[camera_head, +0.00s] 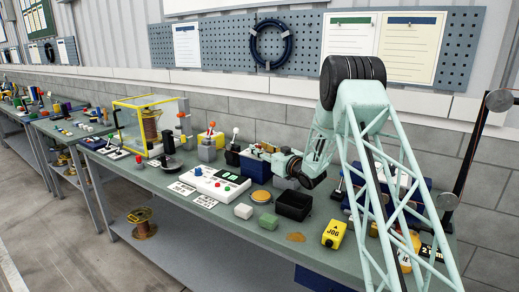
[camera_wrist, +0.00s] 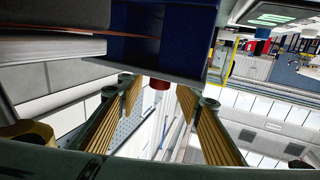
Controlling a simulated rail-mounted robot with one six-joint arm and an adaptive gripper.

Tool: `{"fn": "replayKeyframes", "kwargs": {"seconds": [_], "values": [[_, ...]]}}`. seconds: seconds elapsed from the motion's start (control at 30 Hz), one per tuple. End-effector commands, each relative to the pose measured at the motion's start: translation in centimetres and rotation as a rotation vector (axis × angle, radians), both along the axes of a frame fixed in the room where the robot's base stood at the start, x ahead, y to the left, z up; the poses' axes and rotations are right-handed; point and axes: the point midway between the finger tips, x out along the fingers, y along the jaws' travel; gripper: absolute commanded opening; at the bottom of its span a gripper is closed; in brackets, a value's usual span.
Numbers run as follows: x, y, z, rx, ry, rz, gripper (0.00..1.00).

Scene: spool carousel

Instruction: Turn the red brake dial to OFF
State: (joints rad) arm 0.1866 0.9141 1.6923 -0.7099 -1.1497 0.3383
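In the head view my gripper (camera_head: 285,165) is at the end of my bent arm, above the middle of the bench and beside a blue box. Its fingers are too small there to read. In the wrist view my gripper (camera_wrist: 157,90) is open, with its yellow ribbed pads wide apart. A small red cylindrical part (camera_wrist: 159,84) shows between the fingertips, below a blue block (camera_wrist: 160,45); I cannot tell whether it is the brake dial. In the head view a small red knob (camera_head: 139,159) stands beside the yellow-framed case. No OFF mark is readable.
The bench holds a yellow-framed clear case (camera_head: 150,120) with a spool, a white control panel (camera_head: 217,184) with coloured buttons, a black bin (camera_head: 294,204) and a yellow JOG box (camera_head: 335,234). Blue boxes crowd the back near my arm. A pegboard wall stands behind.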

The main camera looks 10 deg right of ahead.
Motion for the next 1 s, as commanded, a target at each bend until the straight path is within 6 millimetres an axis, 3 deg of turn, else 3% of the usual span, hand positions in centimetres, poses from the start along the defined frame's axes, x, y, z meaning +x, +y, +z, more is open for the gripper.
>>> {"fn": "replayKeyframes", "kwargs": {"seconds": [0.47,1.0], "values": [[-1.0,-0.5,-0.1,0.000,0.001,-0.001,0.33],[-7.3,-3.6,0.0,0.000,0.002,-0.002,0.33]]}}
